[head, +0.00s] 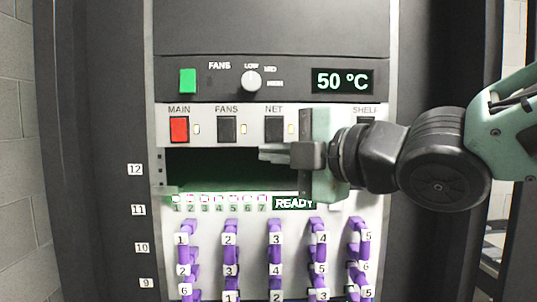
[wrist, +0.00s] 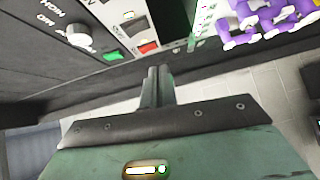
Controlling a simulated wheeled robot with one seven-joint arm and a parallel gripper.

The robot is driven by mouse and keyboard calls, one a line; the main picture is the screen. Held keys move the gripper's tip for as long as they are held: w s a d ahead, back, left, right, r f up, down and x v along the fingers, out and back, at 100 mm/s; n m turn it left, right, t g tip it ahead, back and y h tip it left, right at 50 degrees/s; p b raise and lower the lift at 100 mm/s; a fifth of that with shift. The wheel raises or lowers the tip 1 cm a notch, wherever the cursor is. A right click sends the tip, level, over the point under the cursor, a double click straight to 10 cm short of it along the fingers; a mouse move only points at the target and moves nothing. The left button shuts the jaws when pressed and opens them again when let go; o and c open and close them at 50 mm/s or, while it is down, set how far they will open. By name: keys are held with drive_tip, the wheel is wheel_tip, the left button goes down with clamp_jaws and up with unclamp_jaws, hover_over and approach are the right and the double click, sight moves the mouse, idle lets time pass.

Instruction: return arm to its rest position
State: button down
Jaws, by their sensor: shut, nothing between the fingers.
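My gripper (head: 264,153) reaches in from the right in the head view, in front of the rack. Its fingers point left and are shut with nothing between them. They are over the right part of the dark open slot (head: 215,168), just below the NET switch; I cannot tell how far in front. The green gripper body hides the panel between NET and SHELF. In the wrist view the shut fingers (wrist: 157,76) point up toward the panel's lower edge, below the red switch (wrist: 148,47).
The rack has a green button (head: 188,80), a fan knob (head: 251,82), a display (head: 343,81) reading 50 °C, and a red MAIN switch (head: 179,129). A READY sign (head: 293,203) is lit. Grey block wall is at left.

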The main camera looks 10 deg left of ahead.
drive_tip(key=s+d+f+m+g+h, duration=0.1)
drive_tip(key=s+d+f+m+h, duration=0.2)
drive_tip(key=f, duration=0.4)
drive_tip(key=d+f+m+g+h, duration=0.1)
drive_tip(key=d+f+m+h, duration=0.2)
drive_tip(key=d+f+m, duration=0.3)
drive_tip(key=s+d+f+m+h, duration=0.2)
drive_tip(key=d+f+m+h, duration=0.15)
drive_tip(key=f, duration=0.45)
drive_tip(key=s+d+f+m+g+h, duration=0.2)
drive_tip(key=s+d+f+m+g, duration=0.1)
drive_tip(key=s, duration=0.4)
drive_tip(key=s+d+f+m+g+h, duration=0.2)
drive_tip(key=s+d+f+m+g, duration=0.1)
drive_tip(key=s+d+f+m, duration=0.2)
drive_tip(key=shift+s+d+f+m+g+h, duration=0.4)
drive_tip(key=shift+s+d, duration=0.3)
drive_tip(key=shift+s, duration=0.25)
drive_tip(key=shift+w+a, duration=0.1)
drive_tip(key=shift+w, duration=0.05)
